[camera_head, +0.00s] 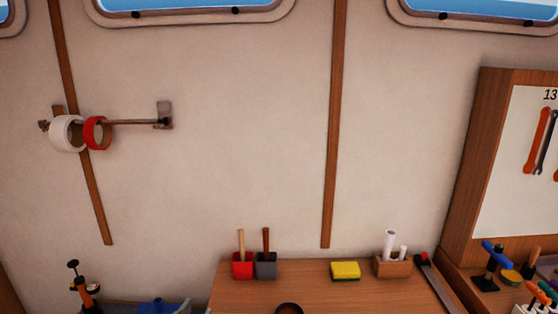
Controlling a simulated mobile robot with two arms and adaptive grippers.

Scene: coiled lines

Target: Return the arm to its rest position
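Neither of my arms and neither gripper can be made out in the head view. Whether they are open or shut does not show. A wall rail (130,122) carries a white ring-shaped roll (59,134) and a red ring-shaped roll (105,133) at its left end, hanging side by side.
A wooden worktop (320,290) holds a red cup (243,271), a grey cup (266,271), a yellow sponge (345,270) and a wooden holder (392,268) with white rolls. A tool board (500,180) stands right. A dark round rim (289,306) shows at the bottom edge.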

